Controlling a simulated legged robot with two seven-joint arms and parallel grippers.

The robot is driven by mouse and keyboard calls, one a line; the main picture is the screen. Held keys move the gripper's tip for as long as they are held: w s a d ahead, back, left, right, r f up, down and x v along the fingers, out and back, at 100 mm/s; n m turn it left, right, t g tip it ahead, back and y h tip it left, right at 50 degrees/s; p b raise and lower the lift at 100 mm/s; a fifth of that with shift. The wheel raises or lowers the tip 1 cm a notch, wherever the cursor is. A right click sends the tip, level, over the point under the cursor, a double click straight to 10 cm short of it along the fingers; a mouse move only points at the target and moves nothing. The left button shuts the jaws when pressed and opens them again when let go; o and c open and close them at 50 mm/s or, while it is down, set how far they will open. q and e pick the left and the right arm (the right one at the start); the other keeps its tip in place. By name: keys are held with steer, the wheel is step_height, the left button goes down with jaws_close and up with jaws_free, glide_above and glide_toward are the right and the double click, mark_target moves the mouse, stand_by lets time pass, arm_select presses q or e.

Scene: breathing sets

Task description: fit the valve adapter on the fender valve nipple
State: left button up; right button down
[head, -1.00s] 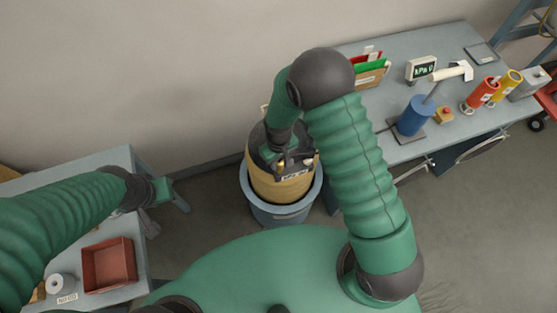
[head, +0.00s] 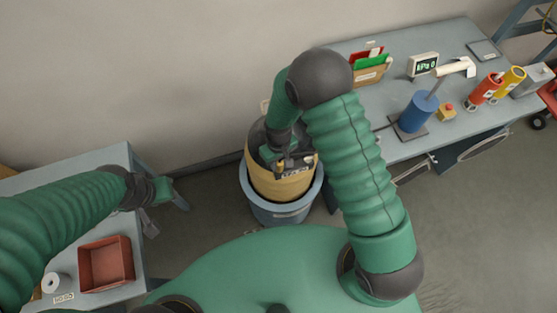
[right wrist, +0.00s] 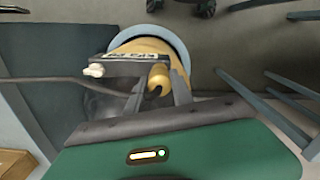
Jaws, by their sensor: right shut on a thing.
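The fender (head: 283,186) is a yellow-tan drum standing in a blue-grey tub. It also shows in the right wrist view (right wrist: 165,48), with a labelled dark bracket across it. My right gripper (right wrist: 162,86) is over the fender, its fingers on either side of a brass piece, the valve adapter (right wrist: 158,76), which it is shut on. A dark hose (right wrist: 60,80) runs in from the left towards it. The valve nipple cannot be made out clearly; a small white fitting (right wrist: 95,70) is at the bracket's left end. My left gripper (head: 160,190) is away at the left table; its jaws are unclear.
The tub (head: 282,212) stands on the floor between two tables. The right table (head: 395,85) bears a blue pump (head: 416,112), a display (head: 423,65), a yellow box button (head: 446,110) and red and yellow cylinders. The left table holds a red tray (head: 106,264) and a white roll (head: 55,283).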

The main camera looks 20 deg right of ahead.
steer(key=shift+f, duration=0.2)
steer(key=c, duration=1)
jaws_free()
steer(key=shift+c, duration=0.2)
step_height(320, 180, up, 17)
steer(key=b, duration=0.1)
steer(key=shift+b, duration=0.4)
steer(key=shift+w+f, duration=0.1)
steer(key=s+d+f+m+t+b, duration=0.1)
steer(key=s+d+m+t+b, duration=0.1)
steer(key=s+d, duration=0.5)
steer(key=shift+s+m+t, duration=0.3)
steer(key=shift+s+m, duration=0.4)
steer(key=shift+s, duration=0.6)
